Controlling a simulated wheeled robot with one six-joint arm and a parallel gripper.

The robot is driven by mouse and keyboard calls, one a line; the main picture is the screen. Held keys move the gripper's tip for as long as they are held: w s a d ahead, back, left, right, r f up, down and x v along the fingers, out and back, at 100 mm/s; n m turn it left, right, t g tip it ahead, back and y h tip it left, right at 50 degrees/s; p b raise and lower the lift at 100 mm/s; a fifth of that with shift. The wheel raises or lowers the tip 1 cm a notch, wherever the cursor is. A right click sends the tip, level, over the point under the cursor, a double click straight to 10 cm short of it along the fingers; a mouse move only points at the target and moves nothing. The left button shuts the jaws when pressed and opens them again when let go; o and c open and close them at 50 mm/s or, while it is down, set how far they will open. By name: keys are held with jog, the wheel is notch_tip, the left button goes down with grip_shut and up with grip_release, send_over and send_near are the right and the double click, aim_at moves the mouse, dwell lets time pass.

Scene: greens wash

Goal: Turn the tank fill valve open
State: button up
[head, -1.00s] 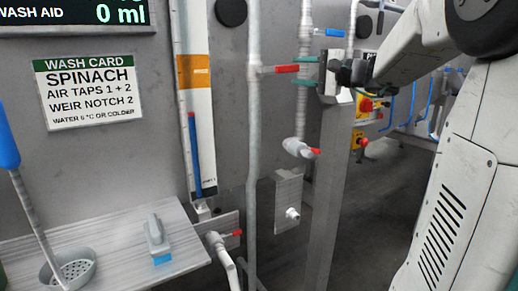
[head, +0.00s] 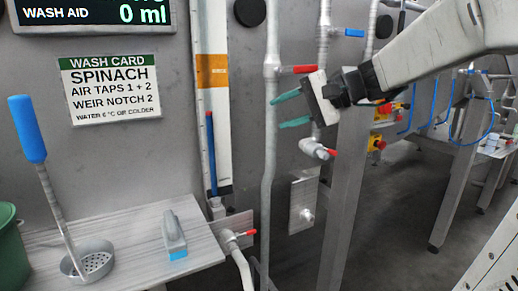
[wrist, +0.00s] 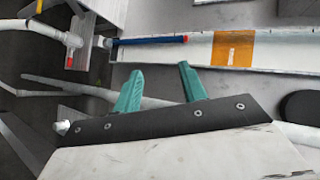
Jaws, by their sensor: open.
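Several valves show in the head view, none with a readable name, so I cannot tell which is the tank fill valve. One on the tall grey pipe has a red lever (head: 298,69) pointing right. A blue lever (head: 348,32) is on the pipe farther right. A white valve with a red tip (head: 318,149) is lower, and another red-handled valve (head: 240,234) is by the shelf. My gripper (head: 279,111) is open and empty, its teal fingers pointing left, below the first red lever in the picture. In the wrist view my gripper (wrist: 160,68) has nothing between its fingers.
A metal shelf (head: 125,240) at lower left holds a blue-handled ladle (head: 45,190) and a brush (head: 174,236). A white gauge with an orange band (head: 212,70) is on the wall. A steel post (head: 345,200) stands right of the pipes.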

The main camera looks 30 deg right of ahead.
jog(key=s+a+f+n+g+h, duration=0.1)
jog(key=s+a+f+n+g, duration=0.1)
jog(key=s+a+f, duration=0.3)
jog(key=shift+s+a+f+n+g, duration=0.3)
jog(key=shift+s+a+f+g, duration=0.1)
jog(key=shift+s+a+g, duration=0.45)
jog(key=shift+d, duration=0.1)
